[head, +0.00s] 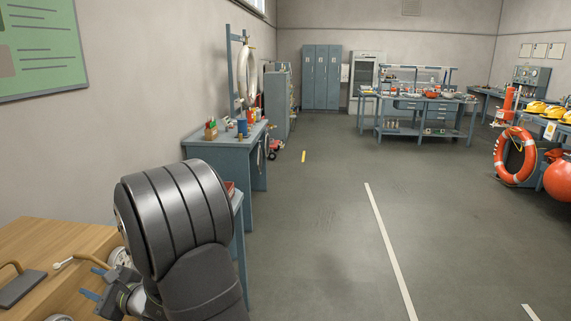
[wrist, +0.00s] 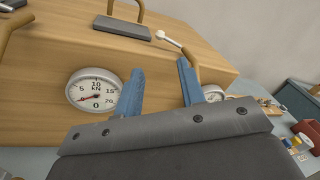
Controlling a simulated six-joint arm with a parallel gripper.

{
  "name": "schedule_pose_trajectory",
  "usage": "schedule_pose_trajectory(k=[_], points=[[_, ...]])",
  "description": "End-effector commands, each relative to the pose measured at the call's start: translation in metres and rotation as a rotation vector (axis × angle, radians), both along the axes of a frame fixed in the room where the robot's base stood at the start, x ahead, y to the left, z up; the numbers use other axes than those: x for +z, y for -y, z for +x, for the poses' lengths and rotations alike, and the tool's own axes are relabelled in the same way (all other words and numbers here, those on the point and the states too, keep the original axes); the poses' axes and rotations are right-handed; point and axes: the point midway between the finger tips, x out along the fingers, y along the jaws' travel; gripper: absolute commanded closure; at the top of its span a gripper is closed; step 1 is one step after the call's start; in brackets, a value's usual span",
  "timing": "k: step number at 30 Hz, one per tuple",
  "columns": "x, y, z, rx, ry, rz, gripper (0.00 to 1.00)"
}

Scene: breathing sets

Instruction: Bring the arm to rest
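My gripper (wrist: 158,88) shows in the wrist view with two blue fingers spread apart and nothing between them. It is in front of a wooden cabinet or bench (wrist: 50,55) with a round gauge (wrist: 95,90) to the left of the fingers and a second gauge (wrist: 214,93) partly hidden behind the right finger. In the head view my gripper (head: 92,298) is at the lower left, partly hidden by my own dark arm, beside the wooden bench (head: 45,245).
On the wooden top are a dark plate with a handle (wrist: 122,28) and a white-ended tool (wrist: 172,38). A curved tan handle (wrist: 14,32) is close by on the left. A blue-grey workbench (head: 225,150) stands along the wall. The floor (head: 310,200) to the right is clear.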

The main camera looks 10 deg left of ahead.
Motion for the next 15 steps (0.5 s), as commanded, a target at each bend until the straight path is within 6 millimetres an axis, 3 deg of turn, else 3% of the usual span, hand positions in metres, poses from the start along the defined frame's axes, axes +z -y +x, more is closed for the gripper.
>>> schedule_pose_trajectory(k=[15], points=[[0.000, -0.102, 0.021, 0.001, 0.000, 0.002, 0.64]])
